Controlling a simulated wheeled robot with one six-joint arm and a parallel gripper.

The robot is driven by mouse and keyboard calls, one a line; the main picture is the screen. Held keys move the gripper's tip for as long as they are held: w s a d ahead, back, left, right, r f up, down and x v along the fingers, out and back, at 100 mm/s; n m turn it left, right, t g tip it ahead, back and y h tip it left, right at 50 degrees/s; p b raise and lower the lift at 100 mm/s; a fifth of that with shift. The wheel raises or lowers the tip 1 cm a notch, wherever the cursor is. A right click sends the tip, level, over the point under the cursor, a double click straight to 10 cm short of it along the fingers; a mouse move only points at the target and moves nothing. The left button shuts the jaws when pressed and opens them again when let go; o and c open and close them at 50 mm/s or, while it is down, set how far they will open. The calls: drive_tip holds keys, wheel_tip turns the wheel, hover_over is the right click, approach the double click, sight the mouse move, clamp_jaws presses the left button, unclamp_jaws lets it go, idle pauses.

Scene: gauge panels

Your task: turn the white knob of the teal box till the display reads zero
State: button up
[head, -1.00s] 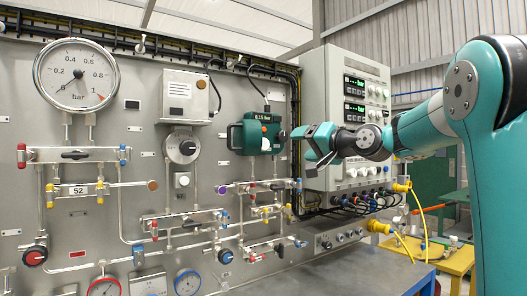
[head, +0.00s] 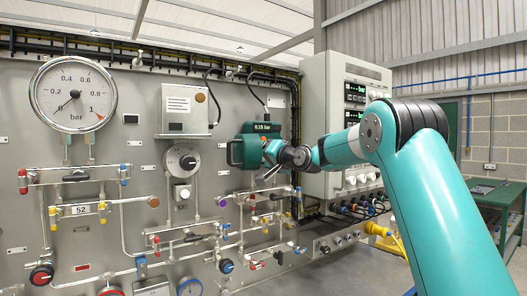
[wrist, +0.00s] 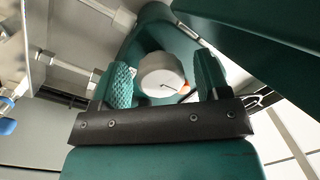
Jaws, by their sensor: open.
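The teal box (head: 250,132) hangs on the grey panel, right of the middle of the panel. Its display (head: 264,127) appears to read 0.15 bar. My gripper (head: 268,158) is in front of the box and hides part of its front and the knob in the head view. In the wrist view, the white knob (wrist: 160,76) shows between the two green textured fingers of my open gripper (wrist: 164,68). Gaps show between the knob and both fingers.
A large round gauge (head: 73,93) is at the panel's upper left, its needle near 0. A second dial (head: 181,160) is left of the teal box. Pipes with coloured valves (head: 187,239) run below. A grey cabinet with green displays (head: 355,89) stands to the right.

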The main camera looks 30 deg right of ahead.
drive_tip(key=shift+w, duration=0.1)
drive_tip(key=c, duration=0.9)
drive_tip(key=shift+f+n+b, duration=0.1)
drive_tip(key=shift+n+b, duration=0.2)
drive_tip(key=shift+b, duration=0.25)
drive_tip(key=shift+f+n+b, duration=0.1)
drive_tip(key=shift+n+b, duration=0.6)
drive_tip(key=shift+b, duration=0.05)
drive_tip(key=n+b, duration=0.3)
drive_tip(key=n, duration=0.1)
drive_tip(key=shift+g+b, duration=0.3)
drive_tip(key=shift+b, duration=0.1)
drive_tip(key=n+b, duration=0.2)
drive_tip(key=n, duration=0.1)
drive_tip(key=shift+h, duration=0.4)
drive_tip(key=shift+n+h+b, duration=0.3)
drive_tip(key=shift+n+b, duration=0.7)
drive_tip(key=shift+n, duration=0.8)
